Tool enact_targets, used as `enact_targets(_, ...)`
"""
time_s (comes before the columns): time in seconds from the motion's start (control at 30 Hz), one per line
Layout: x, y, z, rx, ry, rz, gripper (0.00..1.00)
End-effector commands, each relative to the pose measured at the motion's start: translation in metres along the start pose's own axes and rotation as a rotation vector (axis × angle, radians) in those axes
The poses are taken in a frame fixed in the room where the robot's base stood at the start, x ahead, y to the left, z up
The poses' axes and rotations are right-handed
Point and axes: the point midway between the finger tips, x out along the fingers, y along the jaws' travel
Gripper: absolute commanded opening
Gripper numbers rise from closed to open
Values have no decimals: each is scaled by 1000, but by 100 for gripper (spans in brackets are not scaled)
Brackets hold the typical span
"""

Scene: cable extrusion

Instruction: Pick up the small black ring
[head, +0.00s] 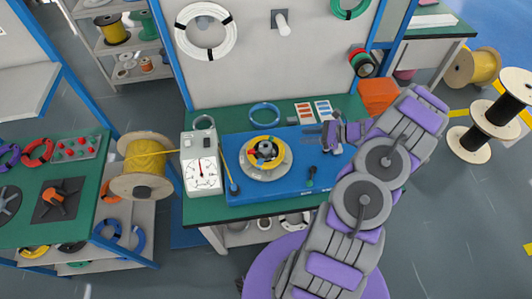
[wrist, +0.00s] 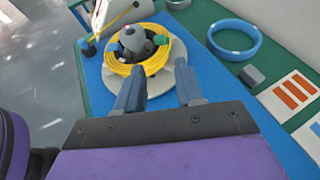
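My gripper (head: 314,134) is over the right part of the blue board, its fingers pointing left. In the wrist view its two fingers (wrist: 161,72) are apart with nothing between them. Beyond the fingertips is a yellow cable coil (wrist: 122,67) on a pale round disc (wrist: 182,90); it also shows in the head view (head: 248,155). A grey and dark hub (head: 266,149) stands in the coil's middle. I cannot make out a separate small black ring for certain; dark parts show at the hub.
The blue board (head: 240,189) lies on a green bench. A white gauge box (head: 201,165) stands left of it. A blue ring (head: 265,114) and label cards (head: 304,112) lie behind. A small black and green tool (head: 310,179) is near the front.

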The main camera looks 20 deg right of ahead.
Motion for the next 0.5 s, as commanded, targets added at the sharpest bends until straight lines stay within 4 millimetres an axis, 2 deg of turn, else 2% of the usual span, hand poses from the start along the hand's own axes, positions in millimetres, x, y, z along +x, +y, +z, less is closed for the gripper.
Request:
enact_targets(0.03,12,1,-1,-1,1,4,37)
enact_targets(0.3,62,0,-3,1,-2,5,37)
enact_targets(0.5,81,-1,-3,2,-3,2,37)
